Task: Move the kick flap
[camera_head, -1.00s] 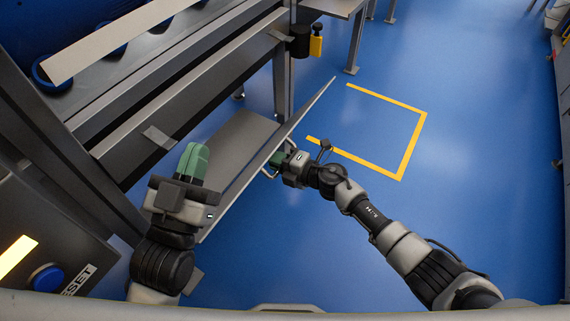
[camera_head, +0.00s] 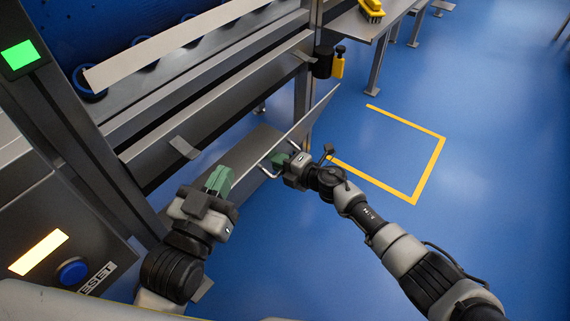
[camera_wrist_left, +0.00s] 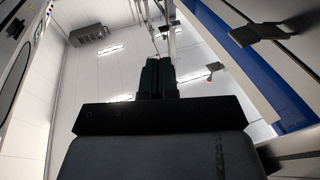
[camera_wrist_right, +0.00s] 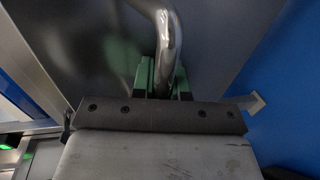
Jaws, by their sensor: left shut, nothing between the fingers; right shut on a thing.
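The kick flap (camera_head: 257,146) is a grey metal panel low along the machine's side, tilted outward, with its far corner sticking up beside the post. It has a bent metal bar handle (camera_wrist_right: 165,38), which fills the top middle of the right wrist view. My right gripper (camera_head: 284,161) is shut on this handle, its green fingers on either side of the bar. My left gripper (camera_head: 218,181) is shut and empty, held nearer to me beside the machine and in front of the flap's near part. The flap's near end is hidden by my left arm.
The machine post (camera_head: 304,90) carries a black and yellow fitting (camera_head: 337,66). A control box with a blue button (camera_head: 72,270) stands at left. A yellow brush (camera_head: 371,10) lies on a grey bench. Blue floor with a yellow marking (camera_head: 430,168) is open at right.

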